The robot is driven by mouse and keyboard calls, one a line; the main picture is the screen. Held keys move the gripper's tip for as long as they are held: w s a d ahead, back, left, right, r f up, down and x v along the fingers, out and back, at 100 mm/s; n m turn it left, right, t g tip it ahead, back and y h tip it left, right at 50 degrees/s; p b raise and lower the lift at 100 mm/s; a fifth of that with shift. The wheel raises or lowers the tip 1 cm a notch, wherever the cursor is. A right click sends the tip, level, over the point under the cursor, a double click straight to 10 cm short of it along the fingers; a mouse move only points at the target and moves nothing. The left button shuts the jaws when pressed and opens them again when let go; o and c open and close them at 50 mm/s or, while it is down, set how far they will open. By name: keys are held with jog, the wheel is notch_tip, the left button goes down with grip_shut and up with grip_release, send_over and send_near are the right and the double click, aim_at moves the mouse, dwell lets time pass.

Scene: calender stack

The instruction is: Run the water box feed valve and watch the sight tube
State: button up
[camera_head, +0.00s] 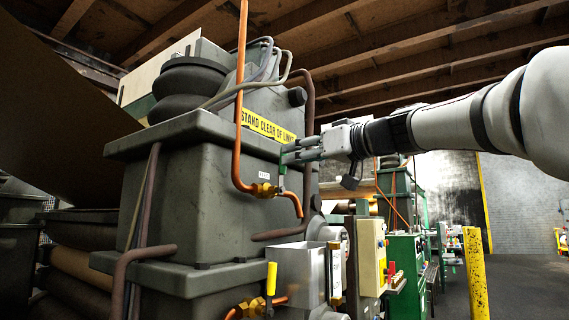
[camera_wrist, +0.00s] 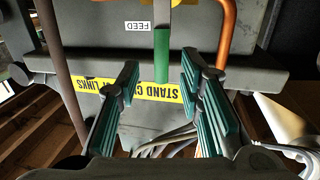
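The feed valve (camera_head: 264,190) is a brass body on a copper pipe, beside a small white label on the grey machine. Its lever has a green grip (camera_head: 282,167), pointing up. In the wrist view the green grip (camera_wrist: 161,56) lies between my open fingers, towards their tips; no contact shows. The label (camera_wrist: 141,26) there reads FEED, upside down. My gripper (camera_head: 291,153) is open at the lever's upper end, also seen in the wrist view (camera_wrist: 160,85). A bare metal box (camera_head: 295,273), apparently the water box, stands below right. A narrow upright strip (camera_head: 336,270) on its right may be the sight tube; no water level is readable.
A second brass valve (camera_head: 252,306) with a yellow lever (camera_head: 271,276) sits lower. The copper pipe (camera_head: 240,100) rises close to the left of my gripper. A yellow warning strip (camera_head: 268,124) is behind it. A yellow post (camera_head: 475,273) stands right, with open floor around it.

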aim_at(283, 169)
jog(key=shift+p+x, duration=0.5)
jog(key=shift+x, duration=1.95)
jog(key=shift+s+a, duration=0.1)
grip_shut()
